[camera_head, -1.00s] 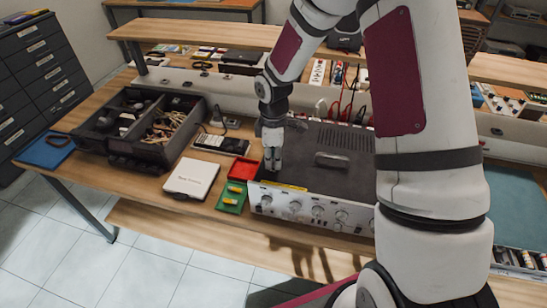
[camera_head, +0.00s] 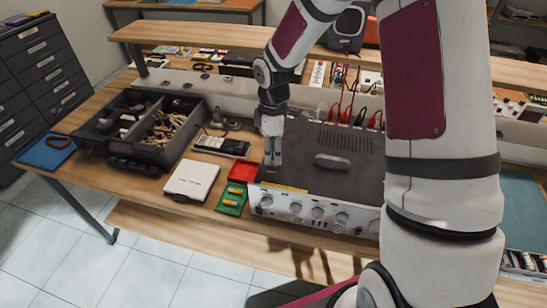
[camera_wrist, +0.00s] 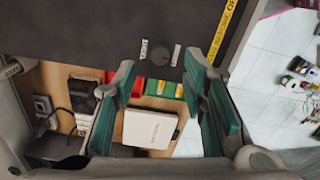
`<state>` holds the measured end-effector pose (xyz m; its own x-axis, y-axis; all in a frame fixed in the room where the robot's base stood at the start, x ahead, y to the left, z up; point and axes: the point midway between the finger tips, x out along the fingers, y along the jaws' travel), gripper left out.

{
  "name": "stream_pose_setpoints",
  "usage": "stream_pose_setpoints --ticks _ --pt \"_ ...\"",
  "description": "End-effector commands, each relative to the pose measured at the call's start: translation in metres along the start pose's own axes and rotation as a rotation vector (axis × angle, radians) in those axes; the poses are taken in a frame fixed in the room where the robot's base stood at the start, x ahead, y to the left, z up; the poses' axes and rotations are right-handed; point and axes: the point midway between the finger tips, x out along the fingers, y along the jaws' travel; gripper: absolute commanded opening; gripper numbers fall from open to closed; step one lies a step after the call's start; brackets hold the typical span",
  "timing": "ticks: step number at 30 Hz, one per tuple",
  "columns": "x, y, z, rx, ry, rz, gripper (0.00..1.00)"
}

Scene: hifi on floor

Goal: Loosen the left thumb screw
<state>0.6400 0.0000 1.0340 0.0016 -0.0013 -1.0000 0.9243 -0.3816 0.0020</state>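The hifi (camera_head: 340,145) is a dark grey box with a silver, knobbed front panel, standing on the wooden bench. In the wrist view its dark top (camera_wrist: 110,25) carries a small dark round thumb screw (camera_wrist: 165,54) with a white mark and white lettering on either side. My gripper (camera_wrist: 162,68) is open, its teal-padded fingers apart on either side below the screw in the picture, with nothing between them. In the head view my gripper (camera_head: 272,172) points down over the hifi's left front corner and the screw cannot be made out. Contact cannot be told.
Left of the hifi are a red tray (camera_head: 243,170), a green tray (camera_head: 232,200) with yellow pieces, a white box (camera_head: 192,180) and a dark meter (camera_head: 221,146). A black organizer (camera_head: 145,130) stands further left. Red and black cables (camera_head: 350,112) rise behind the hifi.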

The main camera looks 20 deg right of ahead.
Motion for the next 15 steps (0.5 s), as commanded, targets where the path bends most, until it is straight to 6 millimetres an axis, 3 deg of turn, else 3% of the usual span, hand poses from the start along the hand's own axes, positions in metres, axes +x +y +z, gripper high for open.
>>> stream_pose_setpoints --ticks 6,15 --pt "-0.046 0.001 0.000 0.000 0.001 0.005 0.39" --pt "-0.077 0.000 0.000 -0.001 0.000 0.001 0.39"
